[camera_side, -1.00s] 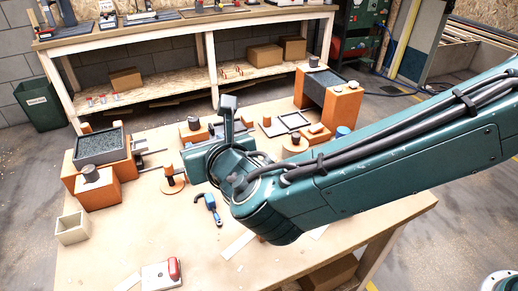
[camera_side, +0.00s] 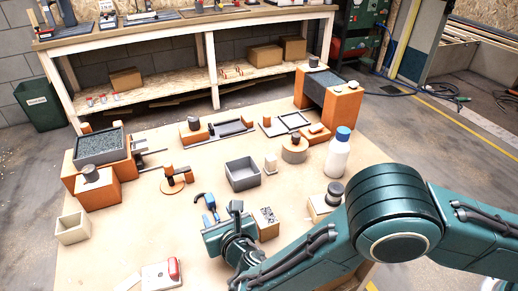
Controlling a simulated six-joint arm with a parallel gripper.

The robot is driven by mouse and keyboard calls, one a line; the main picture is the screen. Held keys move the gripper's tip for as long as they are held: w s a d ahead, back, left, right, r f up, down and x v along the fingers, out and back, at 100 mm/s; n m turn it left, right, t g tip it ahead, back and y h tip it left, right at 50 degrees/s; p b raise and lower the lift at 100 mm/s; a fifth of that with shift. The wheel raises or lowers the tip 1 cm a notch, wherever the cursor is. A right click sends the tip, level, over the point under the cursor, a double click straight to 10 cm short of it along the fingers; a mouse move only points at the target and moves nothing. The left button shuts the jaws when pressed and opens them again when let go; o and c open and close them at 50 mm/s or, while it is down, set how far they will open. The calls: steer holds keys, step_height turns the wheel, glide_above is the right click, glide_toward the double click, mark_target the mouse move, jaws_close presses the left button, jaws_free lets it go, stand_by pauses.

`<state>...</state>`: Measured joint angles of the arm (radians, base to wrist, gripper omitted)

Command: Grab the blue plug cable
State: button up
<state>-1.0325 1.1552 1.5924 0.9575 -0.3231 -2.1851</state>
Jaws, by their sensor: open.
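The blue plug cable (camera_side: 210,203) lies on the wooden table, left of the middle in the side view. It has a blue body and a darker curved end at its upper left. My gripper (camera_side: 214,228) is low over the table, right by the near end of the plug cable and overlapping it in the picture. The jaws are open. The fingertips are largely hidden by the gripper's body, and I cannot tell whether they touch the plug cable.
A grey open box (camera_side: 242,174) stands behind the gripper. A small box with a speckled top (camera_side: 266,222) is close on its right. A white bottle with a blue cap (camera_side: 338,157) stands further right. A white block with a red part (camera_side: 162,273) lies at the front left.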

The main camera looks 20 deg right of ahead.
mark_target(212, 205)
steer(key=shift+x, duration=0.8)
steer(key=shift+x, duration=2.9)
jaws_close()
